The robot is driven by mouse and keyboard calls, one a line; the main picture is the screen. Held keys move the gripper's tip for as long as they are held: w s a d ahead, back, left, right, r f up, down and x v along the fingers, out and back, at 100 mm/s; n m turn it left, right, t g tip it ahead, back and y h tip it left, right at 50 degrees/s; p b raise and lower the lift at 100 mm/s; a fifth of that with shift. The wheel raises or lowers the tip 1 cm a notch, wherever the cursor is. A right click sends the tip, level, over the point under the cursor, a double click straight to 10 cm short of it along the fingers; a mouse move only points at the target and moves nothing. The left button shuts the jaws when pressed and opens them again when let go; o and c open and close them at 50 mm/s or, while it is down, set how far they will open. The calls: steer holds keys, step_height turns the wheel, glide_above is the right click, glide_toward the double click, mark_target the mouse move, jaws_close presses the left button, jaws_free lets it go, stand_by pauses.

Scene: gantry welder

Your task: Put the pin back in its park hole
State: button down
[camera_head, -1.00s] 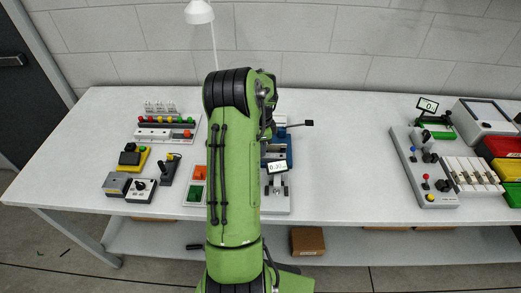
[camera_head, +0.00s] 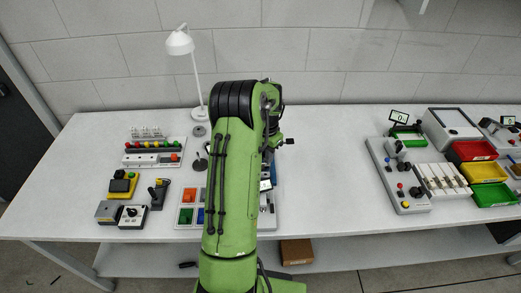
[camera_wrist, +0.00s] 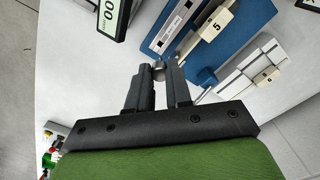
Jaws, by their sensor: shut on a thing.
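In the wrist view my gripper (camera_wrist: 160,75) is shut on a small grey metal piece, which I take to be the pin (camera_wrist: 158,68). Only its rounded end shows between the fingertips, and the rest is hidden. Just beyond the fingertips is a blue block (camera_wrist: 232,22) with a grey slotted strip and a pale part labelled 5 (camera_wrist: 214,26). I cannot make out the park hole. In the head view my own green arm covers my gripper and most of this station.
A small display (camera_wrist: 113,18) stands close by at the upper left of the wrist view. A white lamp (camera_head: 180,42) stands at the back of the table. Control boxes (camera_head: 132,214) lie left of my arm. A grey panel (camera_head: 400,175) lies to the right, with clear table between.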

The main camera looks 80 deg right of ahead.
steer(key=shift+f+b, duration=1.6)
steer(key=shift+f, duration=0.85)
steer(key=shift+f, duration=0.1)
steer(key=shift+f+b, duration=0.35)
steer(key=shift+f, duration=0.1)
steer(key=shift+f, duration=0.15)
steer(key=shift+f+b, duration=0.35)
steer(key=shift+f, duration=0.1)
steer(key=c, duration=1)
jaws_free()
steer(key=shift+o, duration=0.2)
steer(key=shift+r, duration=0.15)
